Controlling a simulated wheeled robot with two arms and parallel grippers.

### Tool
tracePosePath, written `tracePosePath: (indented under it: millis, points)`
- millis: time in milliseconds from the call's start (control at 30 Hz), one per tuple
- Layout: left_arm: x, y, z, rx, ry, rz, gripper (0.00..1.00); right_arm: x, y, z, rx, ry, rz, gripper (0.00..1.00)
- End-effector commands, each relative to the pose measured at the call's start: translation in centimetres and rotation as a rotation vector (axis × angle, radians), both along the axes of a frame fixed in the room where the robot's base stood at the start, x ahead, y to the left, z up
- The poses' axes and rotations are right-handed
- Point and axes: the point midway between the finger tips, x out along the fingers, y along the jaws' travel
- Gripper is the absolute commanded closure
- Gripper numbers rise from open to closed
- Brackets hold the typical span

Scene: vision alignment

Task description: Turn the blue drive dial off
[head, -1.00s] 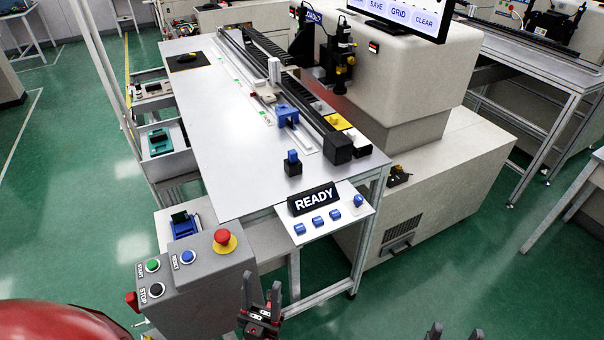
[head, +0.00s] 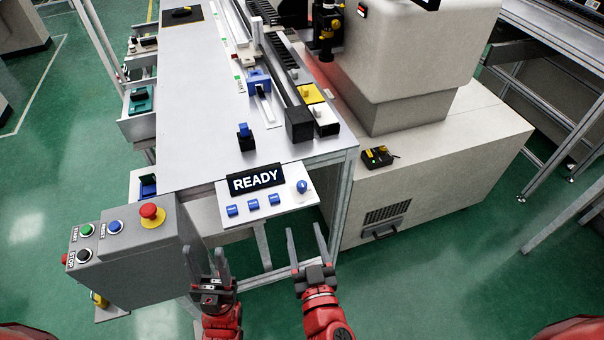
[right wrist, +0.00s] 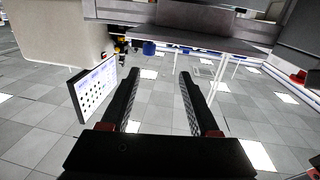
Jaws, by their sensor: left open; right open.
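The blue drive dial (head: 302,186) is a round knob at the right end of a white sloped panel (head: 275,211) on the bench's front edge. A black READY sign (head: 256,179) and several blue rocker switches sit left of it. The dial's setting is too small to read. My right gripper (head: 305,229) is open and empty, below the dial in the picture and apart from it. It also shows open in the right wrist view (right wrist: 157,75), with nothing between its fingers. My left gripper (head: 205,249) is open and empty beside the grey button box, away from the dial.
The grey button box (head: 125,245) with a red emergency stop (head: 151,212) stands left of my left gripper. A blue-topped black block (head: 245,140) stands on the bench behind the panel. A beige machine cabinet (head: 440,170) is at right. Green floor is open at lower right.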

Motion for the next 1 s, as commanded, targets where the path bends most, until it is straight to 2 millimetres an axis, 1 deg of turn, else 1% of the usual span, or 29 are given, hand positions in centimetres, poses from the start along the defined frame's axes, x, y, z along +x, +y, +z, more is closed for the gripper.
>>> tracePosePath:
  millis: [100, 267, 367, 567, 700, 733, 800, 1000]
  points:
    - [0.0, 0.0, -0.1, 0.0, 0.0, 0.0, 0.5, -0.1, -1.5, 0.6, 0.025, 0.006, -0.057, 0.38]
    - [0.0, 0.0, -0.7, 0.0, 0.0, 0.0, 0.5, 0.9, -1.8, 0.5, 0.034, 0.009, -0.076, 0.38]
    - [0.0, 0.0, -1.5, 0.0, 0.0, 0.0, 0.5, 2.1, -1.7, 0.4, 0.035, 0.007, -0.077, 0.38]
    - [0.0, 0.0, -3.8, 0.0, 0.0, 0.0, 0.5, 5.7, -1.3, 0.3, 0.032, 0.001, -0.075, 0.38]
    - [0.0, 0.0, -3.9, 0.0, 0.0, 0.0, 0.5, 8.7, -0.9, 0.7, 0.029, 0.003, -0.074, 0.38]
    - [0.0, 0.0, -3.3, 0.0, 0.0, 0.0, 0.5, 9.3, -0.8, 1.1, 0.027, 0.004, -0.073, 0.38]
    - [0.0, 0.0, -2.3, 0.0, -0.001, 0.0, 0.5, 10.8, -0.6, 1.1, 0.025, 0.009, -0.072, 0.38]
    - [0.0, 0.0, -1.0, 0.0, 0.0, 0.0, 0.5, 14.5, -0.1, 1.1, 0.027, 0.006, -0.07, 0.38]
